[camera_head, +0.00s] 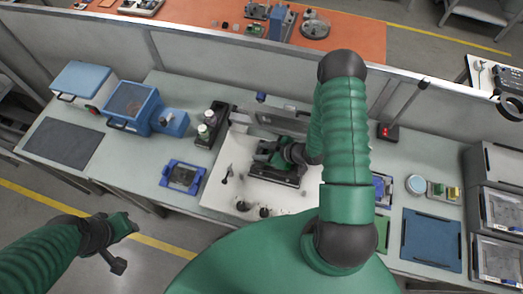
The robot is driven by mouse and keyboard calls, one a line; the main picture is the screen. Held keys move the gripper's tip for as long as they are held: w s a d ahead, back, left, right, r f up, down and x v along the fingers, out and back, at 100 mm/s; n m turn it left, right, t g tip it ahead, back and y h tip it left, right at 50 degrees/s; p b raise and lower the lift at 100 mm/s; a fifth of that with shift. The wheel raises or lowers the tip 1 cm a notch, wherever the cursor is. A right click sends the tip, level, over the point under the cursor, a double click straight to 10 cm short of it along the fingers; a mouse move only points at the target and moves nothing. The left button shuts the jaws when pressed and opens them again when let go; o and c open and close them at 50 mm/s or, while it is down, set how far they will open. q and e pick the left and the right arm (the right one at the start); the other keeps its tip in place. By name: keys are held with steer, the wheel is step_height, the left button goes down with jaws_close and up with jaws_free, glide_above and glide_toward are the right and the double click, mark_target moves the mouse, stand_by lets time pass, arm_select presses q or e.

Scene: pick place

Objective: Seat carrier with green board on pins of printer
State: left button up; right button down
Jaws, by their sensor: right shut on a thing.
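The printer (222,190) has a white base and a dark raised frame and stands at the middle of the bench. My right gripper (265,156) is inside it, low over its dark middle plate (277,178). It is shut on the carrier, which the gripper and arm mostly hide. I cannot make out the green board, the pins, or whether the carrier touches them. My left gripper (124,226) is off the bench's front edge at the lower left, apart from everything. Its jaws are too small to read.
A blue-framed carrier (183,177) lies left of the printer; another (382,188) is partly hidden at right. A blue machine (135,104), dark bottles stand (209,128), blue mat (431,239) and grey drawers (497,204) surround the area. A low partition (215,58) runs behind.

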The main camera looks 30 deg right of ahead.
steer(key=c, duration=0.8)
jaws_free()
steer(key=c, duration=0.4)
step_height(320, 180, up, 7)
steer(key=p, duration=0.6)
steer(key=shift+r, duration=0.1)
